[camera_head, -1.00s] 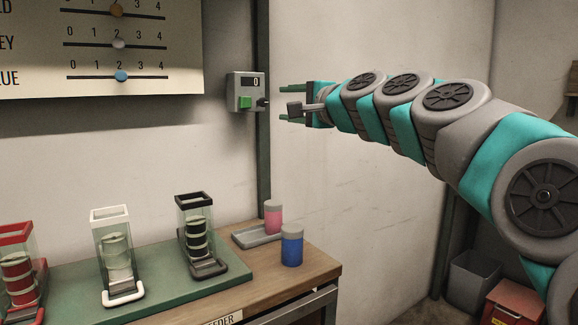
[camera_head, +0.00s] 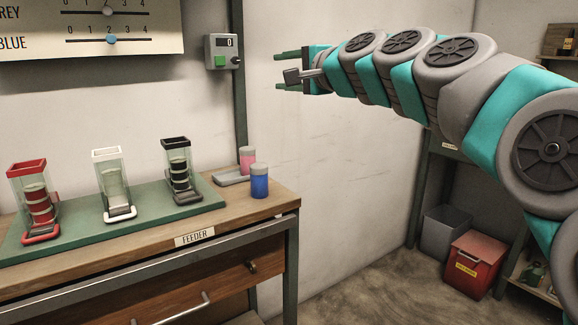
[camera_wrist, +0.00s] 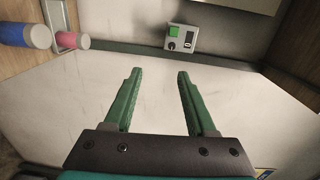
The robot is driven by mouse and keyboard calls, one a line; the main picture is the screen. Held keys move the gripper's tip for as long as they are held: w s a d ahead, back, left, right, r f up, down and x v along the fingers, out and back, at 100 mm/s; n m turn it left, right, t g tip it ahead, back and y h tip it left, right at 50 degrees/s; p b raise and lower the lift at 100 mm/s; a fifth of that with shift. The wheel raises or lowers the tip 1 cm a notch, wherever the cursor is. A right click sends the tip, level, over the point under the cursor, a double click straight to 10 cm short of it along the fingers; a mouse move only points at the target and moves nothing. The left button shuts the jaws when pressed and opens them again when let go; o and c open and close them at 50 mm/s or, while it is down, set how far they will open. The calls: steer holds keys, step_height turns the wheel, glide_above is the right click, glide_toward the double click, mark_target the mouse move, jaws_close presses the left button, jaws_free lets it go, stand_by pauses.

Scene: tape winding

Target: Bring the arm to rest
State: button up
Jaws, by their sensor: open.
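My gripper (camera_head: 288,70) is stretched out to the left in front of the pale wall, at the end of my teal and grey arm. In the wrist view its two green fingers (camera_wrist: 157,98) stand apart with nothing between them. Beyond the fingertips is the wall with a small grey control box (camera_wrist: 182,38), which has a green button and a dark knob. In the head view this box (camera_head: 221,51) is on the wall to the left of the gripper, apart from it, and its display reads 0.
A wooden bench (camera_head: 130,247) labelled FEEDER holds a green board (camera_head: 75,233) with red, white and black dispensers. A blue jar (camera_head: 259,181) and a pink jar (camera_head: 247,158) stand at its right end. A red bin (camera_head: 474,264) and a grey bin (camera_head: 445,232) are on the floor.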

steer(key=s+d+f+n+g+h, duration=0.1)
steer(key=s+f+n+g+h, duration=0.15)
steer(key=s+f, duration=0.55)
steer(key=s+f+n+g+h, duration=0.1)
steer(key=s+f+n+g, duration=0.2)
steer(key=f, duration=0.9)
steer(key=s+d+f+n+g+h, duration=0.1)
steer(key=s+f+n+g, duration=0.15)
steer(key=s+f, duration=0.6)
steer(key=s+d+f+n+g+h, duration=0.1)
steer(key=s+d+f+g, duration=0.1)
steer(key=s+d+f, duration=0.2)
steer(key=s+d+f+g+h, duration=0.2)
steer(key=s+d+f, duration=0.3)
steer(key=s+f, duration=0.3)
steer(key=s+d+f+n+g+h, duration=0.1)
steer(key=s+d+f+g+h, duration=0.1)
steer(key=s+d+f+g, duration=0.2)
steer(key=s+d+f, duration=0.1)
steer(key=s+f, duration=0.2)
steer(key=s, duration=0.5)
steer(key=shift+n, duration=0.3)
steer(key=shift+a+h, duration=0.1)
steer(key=shift+h, duration=0.15)
